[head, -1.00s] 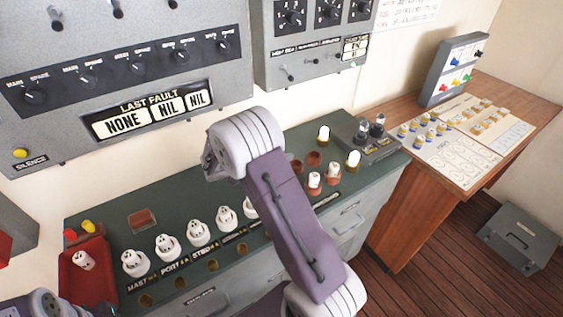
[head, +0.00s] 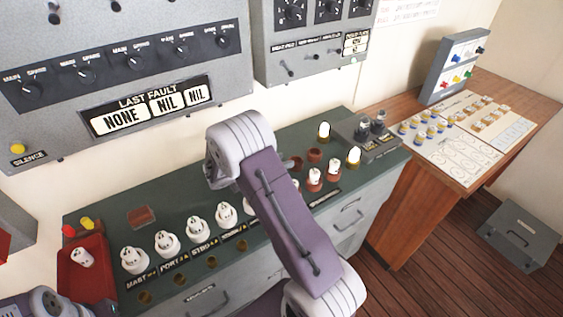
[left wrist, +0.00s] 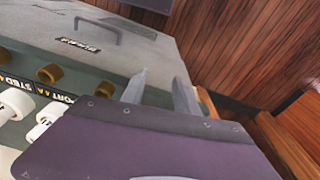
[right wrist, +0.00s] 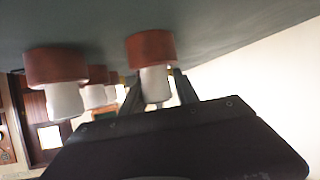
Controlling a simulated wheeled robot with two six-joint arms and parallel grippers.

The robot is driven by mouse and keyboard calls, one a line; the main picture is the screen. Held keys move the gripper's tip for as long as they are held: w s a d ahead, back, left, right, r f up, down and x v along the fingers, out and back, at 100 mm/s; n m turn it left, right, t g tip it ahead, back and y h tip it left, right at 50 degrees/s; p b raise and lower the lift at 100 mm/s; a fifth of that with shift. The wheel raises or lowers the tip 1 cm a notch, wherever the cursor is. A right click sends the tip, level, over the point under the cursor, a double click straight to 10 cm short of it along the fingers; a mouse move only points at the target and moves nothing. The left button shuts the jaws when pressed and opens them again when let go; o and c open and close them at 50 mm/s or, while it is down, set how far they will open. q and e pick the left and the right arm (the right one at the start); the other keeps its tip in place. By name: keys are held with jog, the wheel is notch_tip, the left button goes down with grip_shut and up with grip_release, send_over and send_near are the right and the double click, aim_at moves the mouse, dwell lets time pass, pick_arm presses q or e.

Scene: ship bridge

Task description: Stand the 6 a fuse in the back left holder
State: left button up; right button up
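A white fuse (right wrist: 154,84) stands in a red-brown holder (right wrist: 150,47), the back left one nearest the right wrist camera. My right gripper (right wrist: 157,78) has its fingers on either side of this fuse, seemingly apart from it. In the head view, my right arm hides that gripper, fuse and holder. Another white fuse (head: 82,257) lies in the red tray (head: 70,284) at the left. Its rating cannot be read. My left gripper (left wrist: 160,80) is open and empty by the console's front.
Neighbouring holders (right wrist: 56,66) carry white fuses close beside the right gripper. Two red-brown holders (head: 314,155) look empty. Several white round fittings (head: 166,243) line the green console top (head: 105,215). Lamps (head: 323,131) stand at the back. A wooden chart table (head: 480,160) is at right.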

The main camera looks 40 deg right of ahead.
jog(key=shift+o, duration=0.6)
jog(key=shift+r, duration=0.1)
jog(key=shift+a+r+p, duration=0.35)
jog(key=shift+r+p, duration=0.1)
jog(key=shift+p, duration=0.2)
jog(key=b+v, duration=0.2)
jog(key=v, duration=0.9)
jog(key=shift+a, duration=0.1)
